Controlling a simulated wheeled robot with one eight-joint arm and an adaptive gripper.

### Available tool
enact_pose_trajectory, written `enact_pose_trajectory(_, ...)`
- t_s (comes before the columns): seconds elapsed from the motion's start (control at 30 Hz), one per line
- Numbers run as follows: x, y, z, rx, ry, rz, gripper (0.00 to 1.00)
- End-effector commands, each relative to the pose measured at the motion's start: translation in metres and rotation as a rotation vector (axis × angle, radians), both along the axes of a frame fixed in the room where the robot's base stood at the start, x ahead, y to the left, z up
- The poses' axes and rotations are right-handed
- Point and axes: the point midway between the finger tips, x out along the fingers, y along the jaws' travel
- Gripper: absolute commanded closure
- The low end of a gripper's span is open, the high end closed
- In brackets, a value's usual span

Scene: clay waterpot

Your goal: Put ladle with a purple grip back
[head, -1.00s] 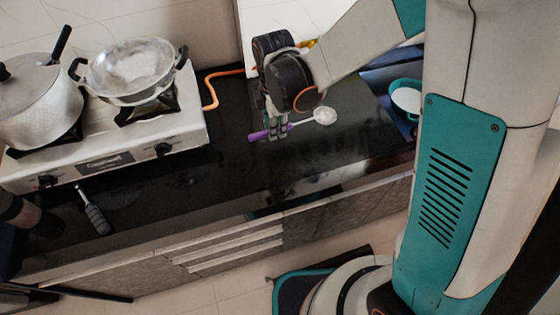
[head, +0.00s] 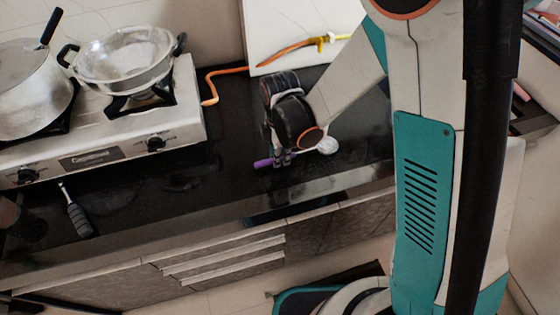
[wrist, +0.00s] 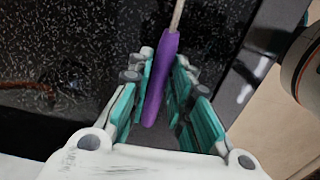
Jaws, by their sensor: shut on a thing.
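My gripper (head: 281,158) is shut on the ladle's purple grip (head: 262,163), over the dark counter near its front edge. The ladle's pale round bowl (head: 327,145) points right in the head view. In the wrist view the purple grip (wrist: 160,82) lies between my teal finger pads, with the thin metal shaft (wrist: 177,16) running up out of the picture. I cannot tell whether the ladle touches the counter.
A stove (head: 190,110) with a lidded pot (head: 35,100) and a metal pan (head: 125,60) stands at left. A black-handled utensil (head: 76,212) lies at the counter's front. An orange hose (head: 211,88) runs behind my gripper. Dark counter (head: 225,180) is bare beside the stove.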

Motion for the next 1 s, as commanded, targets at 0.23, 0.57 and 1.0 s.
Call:
enact_pose_trajectory(0.23,-0.0009,-0.0001,-0.0076,0.000,-0.001,0.000,1.00)
enact_pose_trajectory(0.57,-0.0001,-0.0001,-0.0127,0.000,0.000,0.000,0.67)
enact_pose_trajectory(1.0,-0.0003,0.0000,-0.0090,0.000,0.000,0.000,0.61)
